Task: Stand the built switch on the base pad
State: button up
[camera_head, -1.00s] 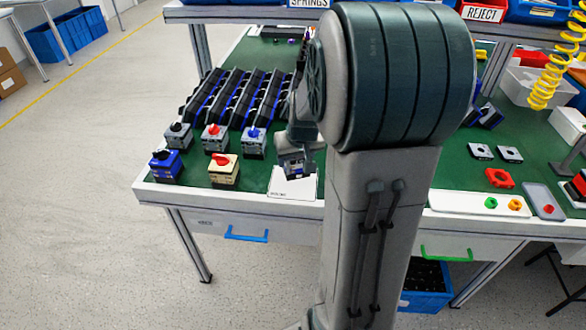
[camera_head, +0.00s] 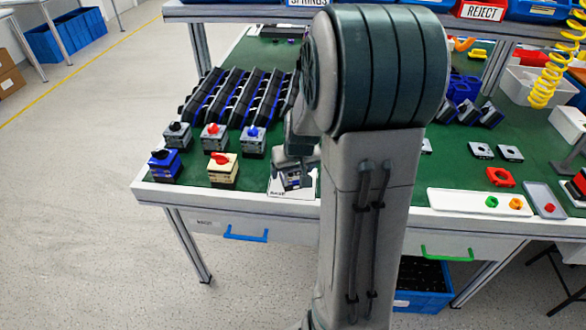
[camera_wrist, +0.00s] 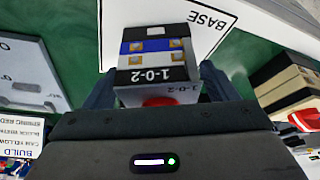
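The built switch (camera_wrist: 155,60) is between my gripper's (camera_wrist: 157,88) two fingers in the wrist view. It shows a black, blue and grey body, a "1-0-2" label and part of a red knob. My gripper is shut on it. The white base pad (camera_wrist: 205,18), marked "BASE", lies beyond the switch on the green bench. In the head view the switch (camera_head: 292,181) is over the pad (camera_head: 309,187), under my gripper (camera_head: 292,168). I cannot tell whether its underside touches the pad.
A cream switch with a red knob (camera_head: 222,170) and a blue one (camera_head: 165,165) stand left of the pad. Several more switches stand behind them, before the black-and-blue racks (camera_head: 238,98). A white tray (camera_head: 460,202) lies to the right. My arm hides the bench's middle.

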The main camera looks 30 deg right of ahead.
jog(key=shift+s+r, duration=0.1)
jog(key=shift+r, duration=0.45)
jog(key=d+p+v, duration=0.1)
jog(key=p+v, duration=0.1)
jog(key=v, duration=0.9)
jog(key=s+a+n+g+y, duration=0.1)
jog(key=s+a+n+g, duration=0.1)
jog(key=s+a, duration=1.2)
jog(key=shift+s, duration=0.3)
jog(key=shift+a+f, duration=0.15)
jog(key=w+p+v, duration=0.1)
jog(key=p+v, duration=0.5)
jog(key=v, duration=0.1)
jog(key=shift+w+r+p, duration=0.3)
jog(key=shift+w+r, duration=0.05)
jog(key=shift+r, duration=0.05)
